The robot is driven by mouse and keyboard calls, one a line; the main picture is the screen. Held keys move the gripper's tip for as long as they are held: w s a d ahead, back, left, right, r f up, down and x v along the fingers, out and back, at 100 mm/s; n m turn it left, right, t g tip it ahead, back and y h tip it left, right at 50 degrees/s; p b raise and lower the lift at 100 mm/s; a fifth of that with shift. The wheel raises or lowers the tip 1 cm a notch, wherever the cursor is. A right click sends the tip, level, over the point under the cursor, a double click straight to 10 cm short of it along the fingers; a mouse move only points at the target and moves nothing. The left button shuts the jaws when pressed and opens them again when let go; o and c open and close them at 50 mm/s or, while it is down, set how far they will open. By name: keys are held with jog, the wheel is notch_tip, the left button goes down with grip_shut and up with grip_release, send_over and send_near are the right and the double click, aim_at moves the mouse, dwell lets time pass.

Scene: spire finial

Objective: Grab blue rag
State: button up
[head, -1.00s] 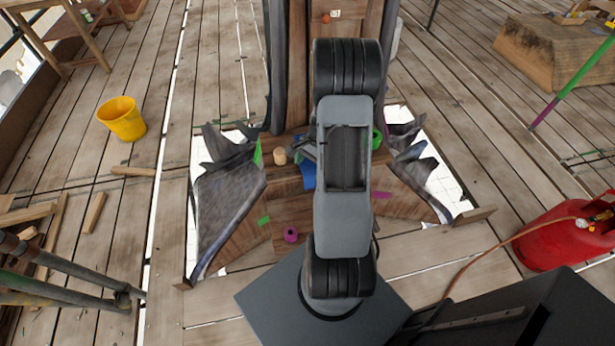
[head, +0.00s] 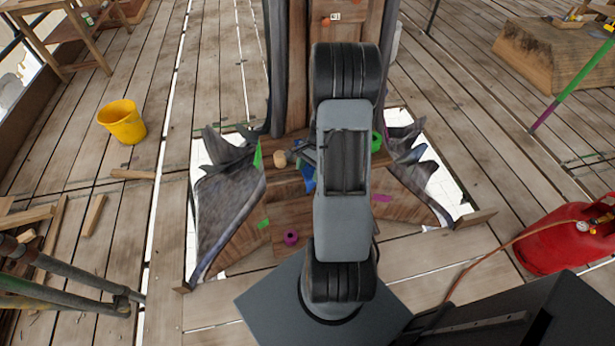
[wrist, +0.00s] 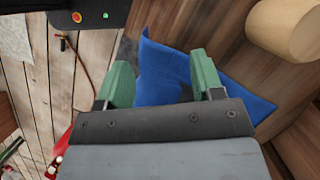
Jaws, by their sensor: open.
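The blue rag (head: 308,182) lies on the wooden boards at the foot of the spire, partly hidden by my arm in the head view. In the wrist view the blue rag (wrist: 160,66) is spread flat and creased, passing behind both fingers and out to the right. My gripper (wrist: 160,78) is open, with its green fingertips apart and the rag showing between them. Nothing is held. I cannot tell whether the fingertips touch the rag. In the head view my gripper is mostly hidden by the arm.
A pale wooden cylinder (head: 280,159) stands close to the rag; it also shows in the wrist view (wrist: 285,28). A magenta roll (head: 290,237) and a green roll (head: 377,141) lie nearby. Torn grey sheeting (head: 222,205) flanks the base.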

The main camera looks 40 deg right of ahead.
jog(key=shift+f, duration=0.1)
jog(key=c, duration=0.9)
grip_shut()
notch_tip(320, 180, up, 12)
jog(key=p, duration=0.9)
